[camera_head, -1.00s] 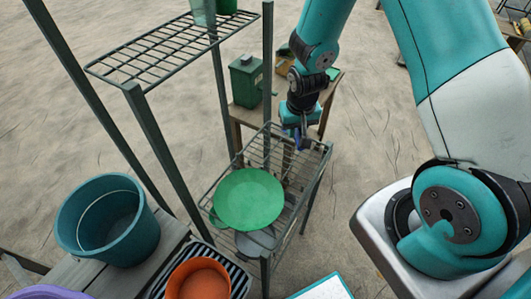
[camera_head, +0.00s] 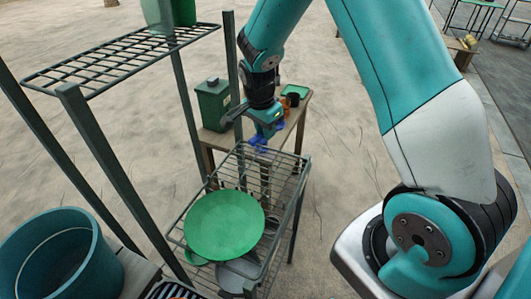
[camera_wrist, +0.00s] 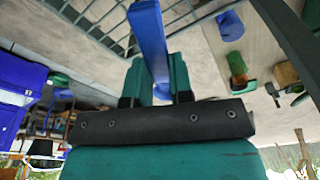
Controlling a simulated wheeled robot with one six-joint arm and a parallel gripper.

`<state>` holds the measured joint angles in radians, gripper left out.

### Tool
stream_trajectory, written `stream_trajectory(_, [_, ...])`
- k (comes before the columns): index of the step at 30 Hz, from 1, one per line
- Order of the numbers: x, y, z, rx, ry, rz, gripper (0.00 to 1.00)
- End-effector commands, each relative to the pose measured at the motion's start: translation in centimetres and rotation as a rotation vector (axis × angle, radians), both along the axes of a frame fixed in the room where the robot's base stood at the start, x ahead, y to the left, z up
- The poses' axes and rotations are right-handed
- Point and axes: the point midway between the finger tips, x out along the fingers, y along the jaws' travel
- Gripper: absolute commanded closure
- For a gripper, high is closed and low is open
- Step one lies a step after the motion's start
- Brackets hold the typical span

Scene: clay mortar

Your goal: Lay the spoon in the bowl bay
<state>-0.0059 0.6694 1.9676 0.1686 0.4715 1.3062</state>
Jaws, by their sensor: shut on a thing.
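My gripper (camera_head: 265,128) is shut on a blue spoon (camera_head: 258,142), above the back end of a low wire rack (camera_head: 290,185). A large round green dish (camera_head: 225,225) covers the front part of the rack. The bars behind it look bare. I cannot tell from the markings which part is the bowl bay.
Grey dishware (camera_head: 237,273) shows under the green dish. A wooden table (camera_head: 290,125) behind the rack bears a dark green canister (camera_head: 213,105) and small items. A taller wire shelf (camera_head: 120,62) stands left, with a teal bucket (camera_head: 58,258) in front. The floor right of the rack is clear.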

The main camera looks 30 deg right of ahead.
Motion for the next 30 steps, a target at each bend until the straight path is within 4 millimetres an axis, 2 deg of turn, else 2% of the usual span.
stream_trajectory(1, [-0.1, 0.0, -1.4, 0.001, 0.007, 0.000, 1.00])
stream_trajectory(4, [-0.1, 0.0, -3.4, 0.000, 0.003, 0.001, 1.00])
stream_trajectory(11, [0.0, 0.0, -5.6, 0.001, 0.001, 0.001, 1.00])
stream_trajectory(16, [-0.1, 0.0, -8.2, 0.000, 0.003, 0.002, 1.00])
stream_trajectory(19, [0.0, 0.0, -8.8, 0.000, -0.001, 0.001, 1.00])
stream_trajectory(29, [0.0, 0.0, -9.2, 0.000, -0.001, 0.001, 1.00])
stream_trajectory(30, [0.0, 0.0, -9.2, 0.000, -0.002, 0.001, 0.74])
